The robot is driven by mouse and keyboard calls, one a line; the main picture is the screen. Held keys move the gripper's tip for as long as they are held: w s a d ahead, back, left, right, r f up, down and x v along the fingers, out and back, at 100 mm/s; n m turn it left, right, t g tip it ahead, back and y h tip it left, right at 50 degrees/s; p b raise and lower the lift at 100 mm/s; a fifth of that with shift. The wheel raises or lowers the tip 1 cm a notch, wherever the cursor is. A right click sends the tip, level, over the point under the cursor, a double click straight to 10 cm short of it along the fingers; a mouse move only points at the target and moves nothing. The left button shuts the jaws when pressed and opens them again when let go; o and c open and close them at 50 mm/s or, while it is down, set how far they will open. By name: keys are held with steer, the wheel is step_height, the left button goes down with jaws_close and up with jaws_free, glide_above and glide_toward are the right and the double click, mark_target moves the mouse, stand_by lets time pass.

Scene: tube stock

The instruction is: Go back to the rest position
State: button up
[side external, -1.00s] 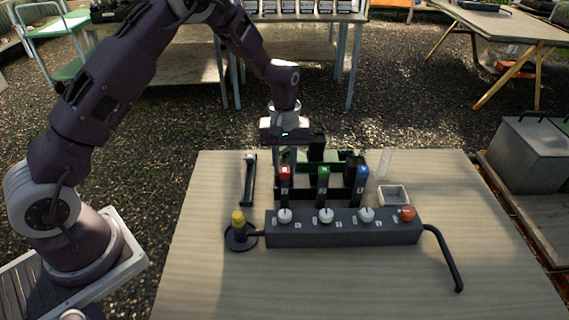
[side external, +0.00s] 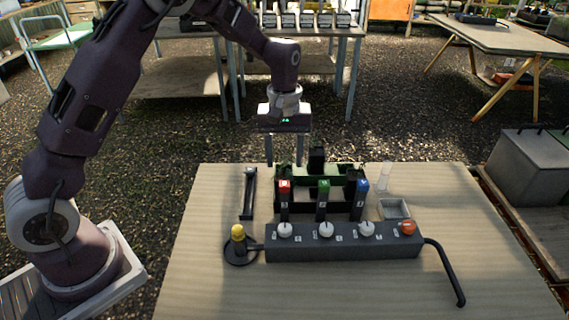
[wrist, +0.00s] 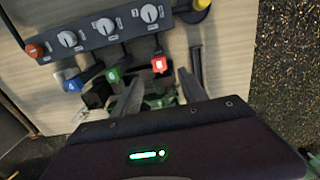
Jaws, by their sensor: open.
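My gripper (side external: 284,164) is open and empty. It points down above the back of the table, behind and above the red-topped dark post (side external: 284,187). In the wrist view its two fingers (wrist: 160,90) stand apart with no object held between them. A green-topped post (side external: 323,187) and a blue-topped post (side external: 361,186) stand to the right of the red one, in front of a dark green and black rack (side external: 343,174).
A dark box (side external: 343,242) with white knobs and an orange knob (side external: 408,227) lies in front. A yellow knob (side external: 238,233) on a round base, a narrow black rail (side external: 248,195), a small white tray (side external: 394,209) and a clear tube (side external: 384,176) are nearby.

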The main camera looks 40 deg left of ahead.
steer(key=s+d+r+m+t, duration=0.2)
steer(key=s+r+m+t, duration=0.15)
steer(key=s+r, duration=1.2)
steer(key=s+r+m+t, duration=0.2)
steer(key=s+m, duration=0.3)
steer(key=s, duration=0.9)
steer(key=shift+s+r, duration=0.15)
steer(key=shift+r, duration=0.1)
steer(key=shift+o, duration=0.2)
steer(key=shift+m, duration=0.25)
